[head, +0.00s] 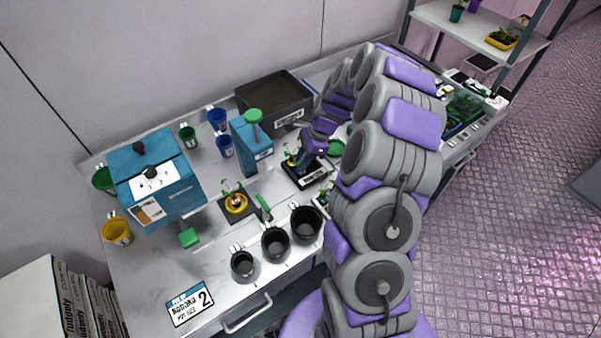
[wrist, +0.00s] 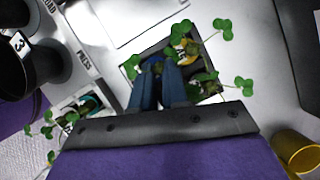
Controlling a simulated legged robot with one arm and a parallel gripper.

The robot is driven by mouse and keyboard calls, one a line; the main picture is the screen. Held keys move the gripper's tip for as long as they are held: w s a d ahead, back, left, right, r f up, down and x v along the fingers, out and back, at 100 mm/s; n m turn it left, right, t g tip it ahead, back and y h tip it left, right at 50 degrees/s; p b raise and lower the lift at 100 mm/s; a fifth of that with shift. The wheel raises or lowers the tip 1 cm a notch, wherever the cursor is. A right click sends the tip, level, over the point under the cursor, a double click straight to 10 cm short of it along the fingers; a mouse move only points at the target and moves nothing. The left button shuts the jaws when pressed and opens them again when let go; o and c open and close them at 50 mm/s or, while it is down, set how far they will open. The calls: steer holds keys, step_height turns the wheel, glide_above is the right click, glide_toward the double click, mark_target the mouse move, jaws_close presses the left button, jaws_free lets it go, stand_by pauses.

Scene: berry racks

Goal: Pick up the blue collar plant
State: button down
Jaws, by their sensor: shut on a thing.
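My gripper (wrist: 158,68) is shut on a small plant (wrist: 200,75) with round green clover-like leaves. The leaves spread around and beyond the two blue fingertips. A small orange-yellow patch shows among the leaves. In the head view my gripper (head: 300,151) is low over a black tray (head: 304,178). I cannot tell whether the plant is clear of that tray. Another plant (wrist: 88,104) with a teal-blue ring at its base sits to the left in the wrist view.
Black cups (head: 275,243) line the front edge. A blue press (head: 250,148) and a larger blue machine (head: 157,187) stand left. A dark soil bin (head: 272,98) is behind. A yellow cup (wrist: 297,153) shows in the wrist view.

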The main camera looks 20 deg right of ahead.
steer(key=d+r+m+t+p, duration=0.1)
steer(key=d+r+m+p, duration=0.35)
steer(key=r+p, duration=0.6)
steer(key=shift+n+t+h, duration=0.3)
steer(key=shift+n, duration=0.15)
steer(key=shift+w+d+f+b, duration=0.1)
steer(key=shift+w+f+b, duration=0.05)
steer(key=shift+f+b, duration=2)
steer(key=shift+w+d+f+b, duration=0.15)
steer(key=shift+f+b, duration=1.2)
steer(key=shift+f, duration=1.6)
steer(key=shift+a, duration=0.1)
steer(key=c, duration=1.1)
jaws_free()
